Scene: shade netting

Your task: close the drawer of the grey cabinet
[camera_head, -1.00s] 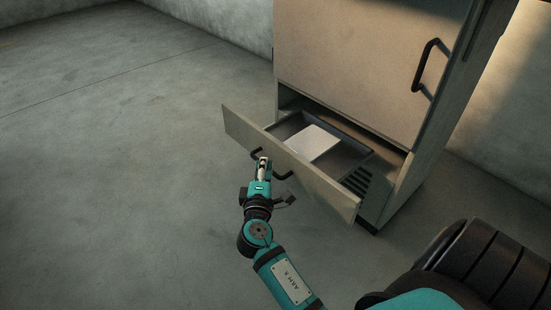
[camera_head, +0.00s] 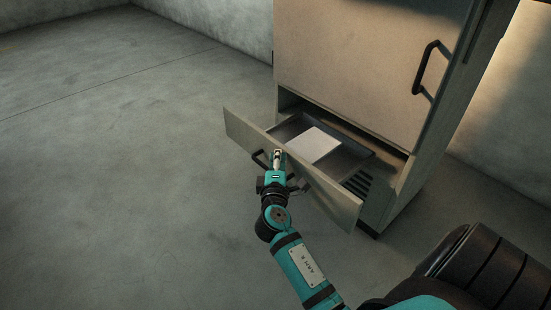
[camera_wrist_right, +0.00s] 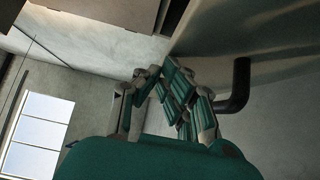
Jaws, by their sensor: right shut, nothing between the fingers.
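The grey cabinet (camera_head: 350,60) stands at the upper right in the head view. Its bottom drawer (camera_head: 325,192) is pulled out, with a grey tray inside that holds a flat white item (camera_head: 313,145). The drawer's dark handle (camera_head: 258,158) is on its front, partly hidden behind my right gripper. My right gripper (camera_head: 277,154) is shut and empty at the drawer front, over the handle's middle. I cannot tell if it touches. In the wrist view my right gripper (camera_wrist_right: 170,95) is beside the dark handle (camera_wrist_right: 238,88). My left gripper is not in view.
The cabinet's upper door (camera_head: 345,70) is shut and has a black handle (camera_head: 424,68). Bare concrete floor (camera_head: 110,180) lies open to the left. A wall (camera_head: 220,20) runs behind. In the wrist view a bright window (camera_wrist_right: 38,135) shows at lower left.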

